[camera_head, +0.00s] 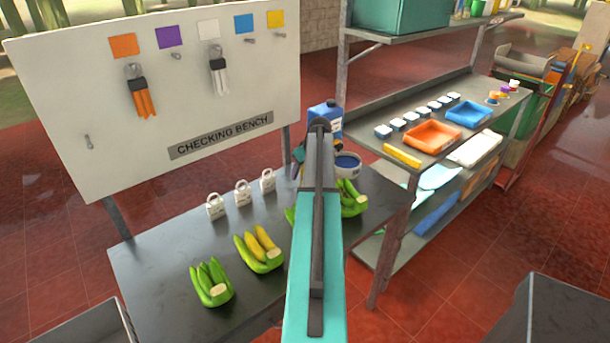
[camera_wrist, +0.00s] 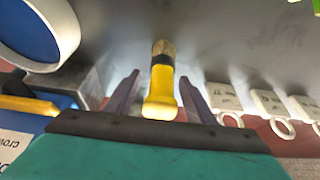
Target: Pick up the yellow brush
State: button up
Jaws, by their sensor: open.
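The yellow brush (camera_wrist: 161,92) shows in the wrist view, with a yellow handle, a dark band and a tan bristle end at the top of the picture. My gripper (camera_wrist: 159,77) is open, with one finger on each side of the brush in that picture. Gaps show between the fingers and the handle, so it is not held. Whether the brush lies fully between the jaws in depth, I cannot tell. In the head view my teal arm reaches over the bench and hides the brush and most of the gripper.
The dark bench (camera_head: 160,258) carries green bananas (camera_head: 211,284), yellow bananas (camera_head: 259,250) and white tags (camera_head: 242,194). A blue container (camera_head: 325,118) and a round blue-filled pot (camera_head: 347,165) stand near my arm. The checking board (camera_head: 90,100) rises behind; a shelf (camera_head: 400,165) stands right.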

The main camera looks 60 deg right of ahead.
jog(key=c, duration=1.2)
jog(key=shift+r+b, duration=1.65)
jog(key=shift+r, duration=3.35)
